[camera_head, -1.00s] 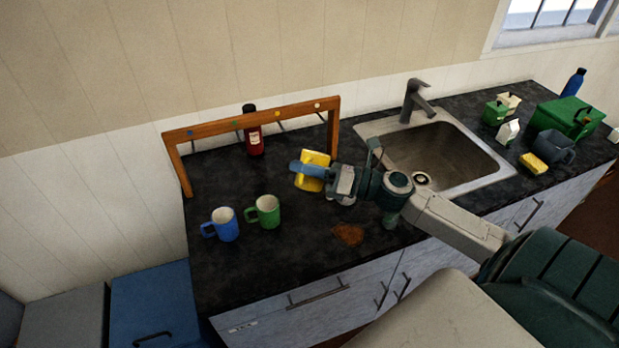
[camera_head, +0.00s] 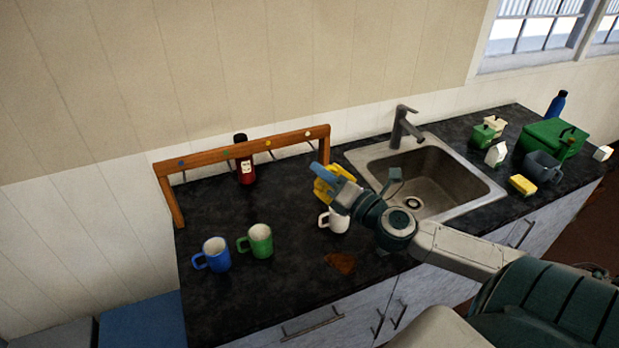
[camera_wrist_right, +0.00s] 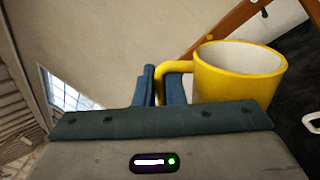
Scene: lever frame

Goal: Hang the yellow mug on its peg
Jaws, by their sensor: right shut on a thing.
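The yellow mug (camera_head: 322,193) is partly covered by my right gripper (camera_head: 326,174) in the head view. In the right wrist view the mug (camera_wrist_right: 240,80) is roughly upright, with its white inside showing. The blue fingers of my right gripper (camera_wrist_right: 160,88) are shut on its handle. The wooden lever frame (camera_head: 215,155) stands at the back of the counter, with blue, green, yellow and white dots along its bar. The yellow dot (camera_head: 268,143) is right of the middle; its thin peg below is hard to make out. The mug is in front of the frame's right post, apart from the pegs. My left gripper is out of view.
Blue (camera_head: 214,254), green (camera_head: 258,241) and white (camera_head: 338,221) mugs stand on the dark counter (camera_head: 270,290). A red bottle (camera_head: 245,170) stands by the frame. The sink (camera_head: 440,180) and faucet (camera_head: 402,125) are at right. A brown patch (camera_head: 341,262) lies near the front.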

